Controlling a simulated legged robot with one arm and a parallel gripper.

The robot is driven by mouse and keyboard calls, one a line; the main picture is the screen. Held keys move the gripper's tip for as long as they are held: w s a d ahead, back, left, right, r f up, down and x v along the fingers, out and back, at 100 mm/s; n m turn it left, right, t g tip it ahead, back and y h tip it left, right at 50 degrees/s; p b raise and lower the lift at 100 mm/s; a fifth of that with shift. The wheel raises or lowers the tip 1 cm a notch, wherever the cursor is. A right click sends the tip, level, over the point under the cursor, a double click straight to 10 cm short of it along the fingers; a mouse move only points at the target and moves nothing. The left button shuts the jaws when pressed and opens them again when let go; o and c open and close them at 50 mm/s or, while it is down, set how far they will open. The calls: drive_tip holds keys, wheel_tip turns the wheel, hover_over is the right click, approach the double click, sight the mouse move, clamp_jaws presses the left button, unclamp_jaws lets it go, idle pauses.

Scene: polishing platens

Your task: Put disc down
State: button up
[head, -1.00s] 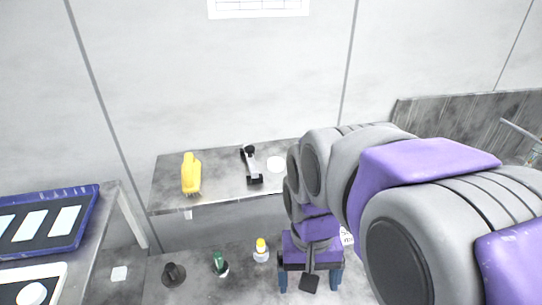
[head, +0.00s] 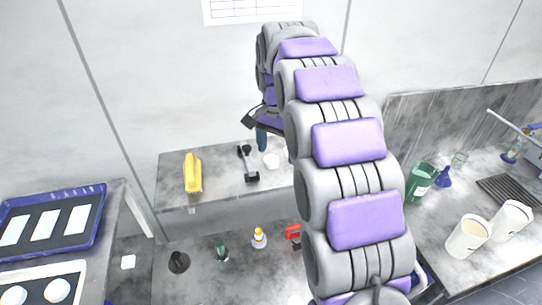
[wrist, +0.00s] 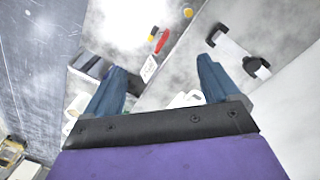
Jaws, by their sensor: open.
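My gripper (wrist: 165,85) is open in the wrist view, its two blue fingers wide apart with nothing held between them. In the head view it is raised in front of the wall shelf, partly hidden by my arm, with one blue finger (head: 262,140) showing. A small white round piece (head: 271,161) lies on the shelf; I cannot tell if it is the disc. Two white round pieces, one left (head: 15,296) and one right (head: 57,290), sit on the white-topped unit at the lower left.
The shelf (head: 222,198) holds a yellow object (head: 193,172) and a black-and-grey tool (head: 248,163). Below are a green bottle (head: 221,250), a yellow-capped bottle (head: 259,238) and a red item (head: 293,231). A blue tray (head: 93,212) is left; white containers (head: 467,237) stand right.

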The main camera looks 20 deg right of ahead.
drive_tip(key=w+d+m+p, duration=0.2)
drive_tip(key=w+m+p, duration=0.5)
drive_tip(key=w, duration=0.8)
drive_tip(key=p, duration=0.1)
hover_over(272, 159)
drive_tip(key=shift+n+t, duration=0.3)
drive_tip(key=shift+t, duration=0.1)
drive_tip(key=f, duration=1.1)
drive_tip(key=shift+w+a+f, duration=0.1)
drive_tip(key=shift+w+f, duration=0.3)
drive_tip(key=shift+s+f+p, duration=0.2)
drive_tip(key=shift+f+p, duration=0.35)
drive_tip(key=shift+f, duration=0.15)
wheel_tip(272, 159, down, 4)
drive_tip(key=shift+r+p, duration=0.1)
drive_tip(key=shift+p, duration=0.4)
drive_tip(key=c, duration=1.3)
drive_tip(key=shift+c, duration=0.2)
drive_tip(key=shift+r, duration=0.15)
